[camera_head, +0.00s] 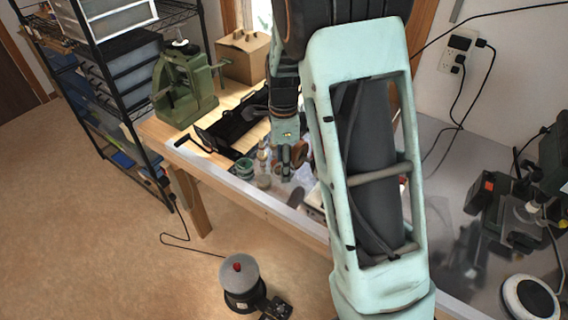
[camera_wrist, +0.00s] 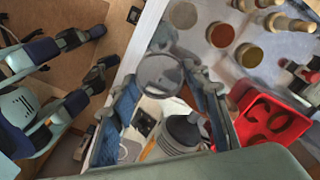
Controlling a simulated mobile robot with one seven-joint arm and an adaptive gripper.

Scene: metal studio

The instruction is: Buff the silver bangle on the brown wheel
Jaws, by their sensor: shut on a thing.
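I cannot pick out the brown wheel with certainty; part of the bench is hidden by my arm.
The workbench (camera_head: 262,206) holds a green press (camera_head: 184,88), cardboard box (camera_head: 243,56), black tray (camera_head: 235,122) and small jars. Dark machines (camera_head: 495,205) stand right. In the wrist view, a red holder (camera_wrist: 290,122) and several round tins (camera_wrist: 249,55) lie close by.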

